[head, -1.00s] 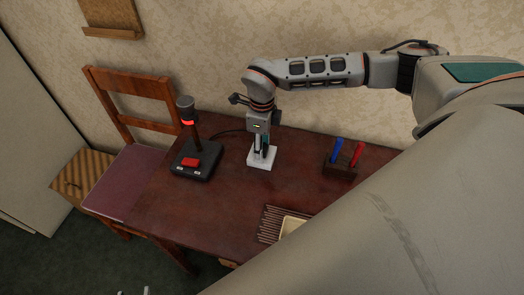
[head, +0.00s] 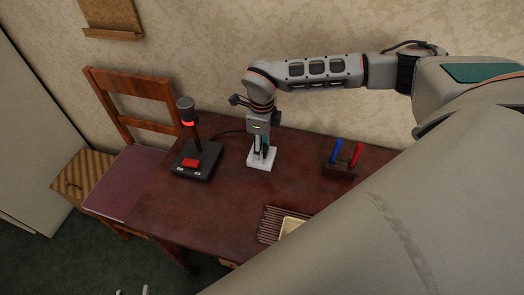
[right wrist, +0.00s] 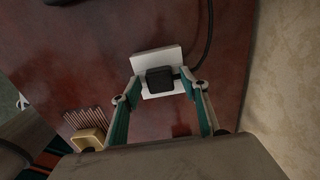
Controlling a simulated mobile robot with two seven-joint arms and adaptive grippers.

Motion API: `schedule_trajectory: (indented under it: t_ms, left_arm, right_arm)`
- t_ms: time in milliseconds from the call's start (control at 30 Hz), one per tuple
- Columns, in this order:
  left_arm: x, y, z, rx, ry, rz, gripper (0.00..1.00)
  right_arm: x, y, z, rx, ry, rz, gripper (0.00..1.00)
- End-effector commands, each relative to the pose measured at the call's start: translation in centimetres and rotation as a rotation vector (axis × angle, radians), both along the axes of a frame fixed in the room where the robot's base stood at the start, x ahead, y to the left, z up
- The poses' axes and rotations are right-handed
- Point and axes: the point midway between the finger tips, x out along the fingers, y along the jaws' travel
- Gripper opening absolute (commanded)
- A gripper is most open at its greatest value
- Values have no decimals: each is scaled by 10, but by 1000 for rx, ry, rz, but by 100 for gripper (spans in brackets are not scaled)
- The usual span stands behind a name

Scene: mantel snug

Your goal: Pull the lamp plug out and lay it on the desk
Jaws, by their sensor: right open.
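The black lamp plug (right wrist: 159,79) sits on the white socket block (right wrist: 146,59), with its dark cable running off to one side in the right wrist view. The socket block also shows on the desk in the head view (head: 261,164). The lamp (head: 187,110) has a black base with a red button and a glowing red band. My right gripper (head: 262,147) points down over the block. In the right wrist view its fingers (right wrist: 162,90) are apart, one on each side of the plug, with no clear contact visible. Only tips of my left gripper (head: 133,292) show at the bottom edge.
The dark red desk (head: 222,205) has free room in front of the socket block. A pen holder (head: 339,171) with a blue and a red pen stands to the right. A slatted mat (head: 270,224) with a pale tray (head: 290,227) lies near the front. A chair (head: 135,165) stands left.

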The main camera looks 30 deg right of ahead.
Motion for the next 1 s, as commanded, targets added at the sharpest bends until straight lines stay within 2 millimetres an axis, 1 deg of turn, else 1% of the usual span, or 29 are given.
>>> schedule_trajectory:
  t_ms: [600, 633, 667, 700, 800, 1000]
  left_arm:
    - [-1, 0, 1, 1, 6, 0, 40]
    - [-1, 0, 1, 1, 5, 0, 40]
    - [-1, 0, 1, 1, 5, 0, 40]
    - [-1, 0, 1, 1, 5, 0, 40]
    - [-1, 0, 2, 1, 4, 0, 40]
    - [0, 0, 4, 0, 1, 0, 40]
  right_arm:
    - [0, 0, 0, 0, 0, 0, 44]
    - [0, 0, 0, 0, 0, 0, 42]
    - [0, 0, 0, 0, 0, 0, 34]
    - [0, 0, 0, 0, 0, 0, 24]
    - [0, 0, 0, 0, 0, 0, 0]
    - [0, 0, 1, 1, -1, 0, 0]
